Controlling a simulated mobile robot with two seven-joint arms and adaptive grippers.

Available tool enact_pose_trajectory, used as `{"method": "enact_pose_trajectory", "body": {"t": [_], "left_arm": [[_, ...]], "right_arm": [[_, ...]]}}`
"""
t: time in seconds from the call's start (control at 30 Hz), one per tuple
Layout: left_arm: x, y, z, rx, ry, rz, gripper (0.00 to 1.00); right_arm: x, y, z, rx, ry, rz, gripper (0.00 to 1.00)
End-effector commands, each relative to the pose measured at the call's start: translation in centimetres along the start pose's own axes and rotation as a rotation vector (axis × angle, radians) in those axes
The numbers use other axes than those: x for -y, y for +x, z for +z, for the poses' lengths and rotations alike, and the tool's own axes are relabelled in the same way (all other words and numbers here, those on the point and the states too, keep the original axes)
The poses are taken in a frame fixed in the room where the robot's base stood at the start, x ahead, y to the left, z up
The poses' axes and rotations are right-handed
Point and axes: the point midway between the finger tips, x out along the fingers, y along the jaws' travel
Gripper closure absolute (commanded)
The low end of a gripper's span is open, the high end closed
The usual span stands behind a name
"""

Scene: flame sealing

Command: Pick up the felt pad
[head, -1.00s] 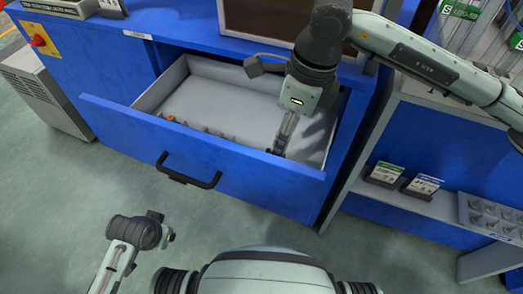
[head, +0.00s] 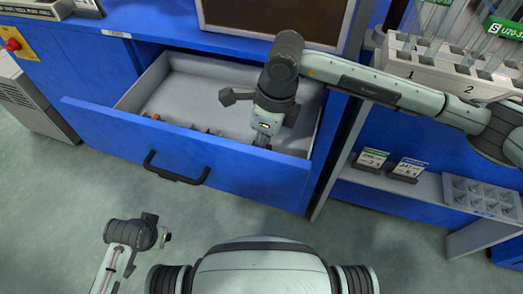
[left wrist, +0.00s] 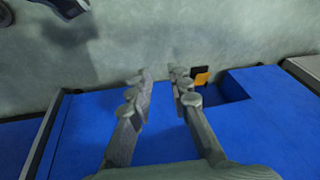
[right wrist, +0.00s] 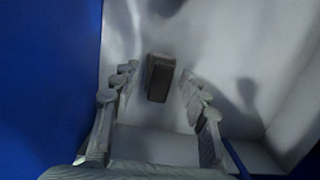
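A small dark grey block, seemingly the felt pad (right wrist: 160,77), lies on the pale drawer floor in the right wrist view. It is between and beyond the fingertips of my right gripper (right wrist: 157,85), which is open and empty. In the head view my right gripper (head: 262,141) reaches down into the open drawer near its front right, and the pad cannot be made out there. My left gripper (left wrist: 162,78) is open and empty, its fingers apart. In the head view the left arm is low at the left, outside the drawer.
The blue drawer front (head: 185,155) with its black handle (head: 176,168) stands close to my right gripper. Several small items (head: 155,117) lie along the drawer's front left. A shelf with two cards (head: 408,168) and a grey tray (head: 482,197) is at the right.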

Motion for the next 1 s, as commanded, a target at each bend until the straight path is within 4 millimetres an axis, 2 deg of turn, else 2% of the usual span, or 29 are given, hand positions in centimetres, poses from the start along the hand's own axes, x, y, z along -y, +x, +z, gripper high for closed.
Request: {"method": "enact_pose_trajectory", "body": {"t": [0.03, 0.3, 0.67, 0.77, 0.93, 1.0], "left_arm": [[0.0, 0.0, 0.0, 0.0, 0.0, 0.0, 0.81], [0.0, 0.0, 0.0, 0.0, 0.0, 0.001, 0.81], [0.0, 0.1, 0.1, 0.002, 0.0, 0.0, 0.81], [0.0, 0.0, 0.1, 0.004, 0.0, 0.0, 0.81], [0.1, -0.5, -0.1, 0.002, 0.0, -0.004, 0.81], [0.4, -1.4, -0.2, -0.004, 0.002, -0.01, 0.81]], "right_arm": [[0.0, 0.0, 0.0, 0.0, 0.0, 0.0, 0.66], [0.0, 0.0, 0.0, 0.0, 0.0, 0.0, 0.99], [0.1, -0.6, 0.1, 0.002, -0.001, -0.001, 0.99], [0.1, -1.5, 0.3, 0.003, -0.002, -0.003, 0.99], [0.1, -4.4, 0.8, 0.004, -0.002, -0.005, 0.99], [0.9, -4.8, 2.5, 0.004, 0.0, -0.003, 0.99]]}}
